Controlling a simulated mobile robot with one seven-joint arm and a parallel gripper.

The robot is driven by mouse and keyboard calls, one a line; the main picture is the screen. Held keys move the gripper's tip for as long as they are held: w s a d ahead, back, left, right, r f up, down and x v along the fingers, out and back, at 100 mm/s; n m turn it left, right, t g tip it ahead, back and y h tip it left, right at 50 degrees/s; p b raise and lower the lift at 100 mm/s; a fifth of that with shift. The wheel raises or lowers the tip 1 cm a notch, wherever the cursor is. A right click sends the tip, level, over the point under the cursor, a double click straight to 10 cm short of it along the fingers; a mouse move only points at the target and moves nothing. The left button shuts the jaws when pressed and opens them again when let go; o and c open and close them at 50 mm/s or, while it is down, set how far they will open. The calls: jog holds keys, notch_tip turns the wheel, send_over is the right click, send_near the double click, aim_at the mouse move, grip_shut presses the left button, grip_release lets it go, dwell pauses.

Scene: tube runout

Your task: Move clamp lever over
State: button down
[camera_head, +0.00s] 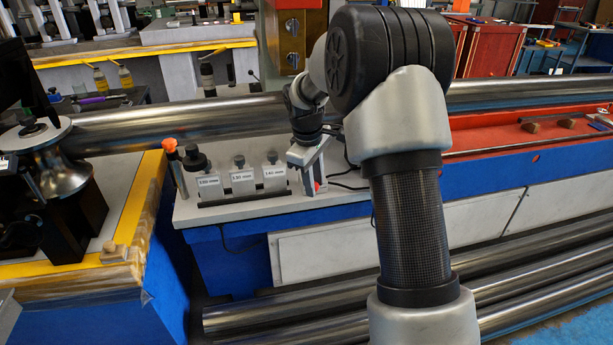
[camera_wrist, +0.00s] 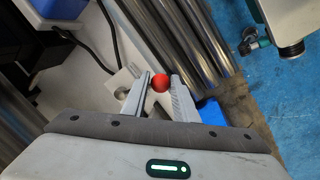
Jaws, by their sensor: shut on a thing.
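The clamp lever shows as a red ball knob (camera_wrist: 160,83) between the two fingertips of my gripper (camera_wrist: 161,79) in the wrist view. My gripper is shut on this knob. In the head view my gripper (camera_head: 313,186) hangs low at the front edge of the grey machine bed, right of the labelled blocks. A small bit of red shows at its fingertips there. The rest of the lever and its pivot are hidden by the fingers and gripper body.
A long steel tube (camera_head: 190,126) runs across behind my gripper. Labelled blocks (camera_head: 243,180) and an orange-topped pin (camera_head: 170,146) stand to its left. A red tray (camera_head: 520,133) lies to the right. Several steel tubes (camera_head: 270,318) lie low in front. A black cable (camera_wrist: 88,44) runs close by.

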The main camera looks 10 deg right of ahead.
jog(key=shift+d+r+n+p, duration=0.15)
jog(key=shift+d+n+p, duration=0.5)
jog(key=shift+n, duration=0.45)
jog(key=shift+y, duration=0.3)
jog(key=c, duration=1.5)
grip_release()
jog(key=shift+w, duration=0.1)
jog(key=shift+o, duration=0.2)
jog(key=shift+d, duration=0.1)
jog(key=s+a+r+p, duration=0.1)
jog(key=r, duration=0.7)
jog(key=s+a+r+p, duration=0.1)
jog(key=s+r+p, duration=0.1)
jog(key=r, duration=0.7)
